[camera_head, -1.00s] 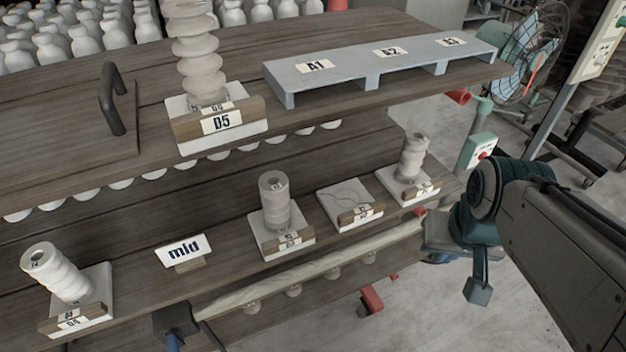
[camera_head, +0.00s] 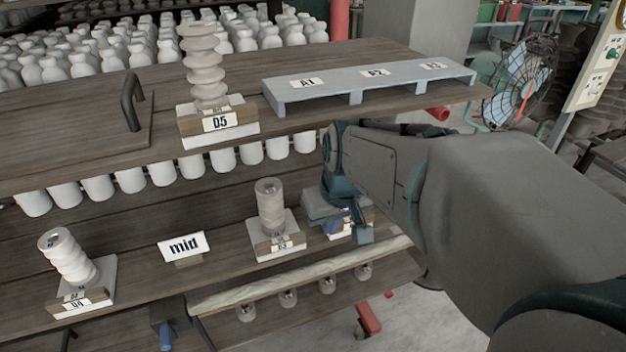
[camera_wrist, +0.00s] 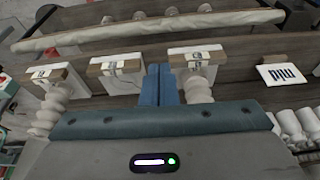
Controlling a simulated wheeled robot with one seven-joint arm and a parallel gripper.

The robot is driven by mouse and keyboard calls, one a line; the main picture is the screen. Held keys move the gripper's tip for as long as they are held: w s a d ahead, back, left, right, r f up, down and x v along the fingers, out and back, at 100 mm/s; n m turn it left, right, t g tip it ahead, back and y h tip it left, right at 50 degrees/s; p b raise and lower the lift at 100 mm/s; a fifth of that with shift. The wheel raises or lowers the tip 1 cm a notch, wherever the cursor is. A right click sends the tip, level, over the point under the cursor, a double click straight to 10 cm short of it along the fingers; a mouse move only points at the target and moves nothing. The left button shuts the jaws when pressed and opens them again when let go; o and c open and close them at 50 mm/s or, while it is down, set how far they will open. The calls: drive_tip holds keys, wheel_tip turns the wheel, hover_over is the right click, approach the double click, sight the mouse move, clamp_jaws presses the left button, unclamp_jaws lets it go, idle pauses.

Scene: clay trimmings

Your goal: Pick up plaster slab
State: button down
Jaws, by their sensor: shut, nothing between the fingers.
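The plaster slab, pale and flat with a wooden label block at its front edge, lies on the lower shelf with no insulator on it. In the head view my arm hides most of it, and only part of the slab (camera_head: 341,231) shows. In the wrist view the slab (camera_wrist: 118,86) lies left of the fingers. My gripper (camera_head: 362,234) is shut and empty, at the slab's front right in the head view. In the wrist view the blue fingers of my gripper (camera_wrist: 160,84) are together, between the slab and the neighbouring insulator base; their height above the shelf is unclear.
A ribbed insulator (camera_head: 271,205) on its base stands close left of the slab. Another insulator (camera_wrist: 50,105) stands on its other side in the wrist view. The "mid" sign (camera_head: 184,246) is farther left. The upper shelf (camera_head: 300,122) with a grey pallet (camera_head: 370,90) overhangs behind.

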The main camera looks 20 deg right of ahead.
drive_tip(key=w+d+f, duration=0.2)
drive_tip(key=w+d, duration=0.7)
drive_tip(key=d, duration=0.1)
drive_tip(key=shift+t, duration=0.3)
drive_tip(key=x, duration=0.9)
drive_tip(key=shift+w+d+f, duration=0.15)
drive_tip(key=shift+d+f, duration=0.1)
drive_tip(key=shift+d, duration=0.1)
